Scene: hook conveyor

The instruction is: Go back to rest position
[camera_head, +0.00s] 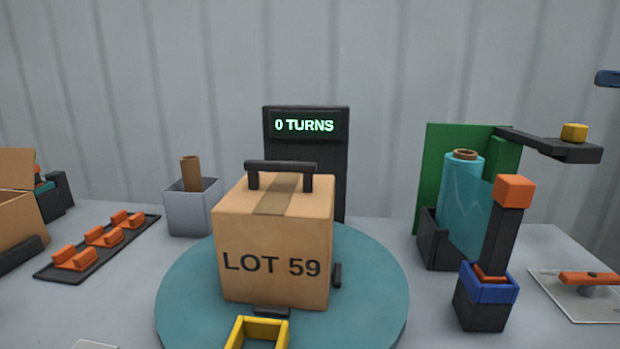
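My gripper is not in view; no part that I can surely call my arm shows. A cardboard box (270,250) marked LOT 59 stands upright on a round teal turntable (375,290). A black handle (281,166) spans the box's taped top. Nothing is seen holding the box. A black display post (304,126) behind it reads "0 TURNS".
A teal film roll (461,200) stands at a green panel (435,150). An orange-topped lever (513,191) rises from a blue-and-black base (486,310). A yellow frame (257,322) sits in front. A grey bin (188,213) and black rack (70,268) stand left.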

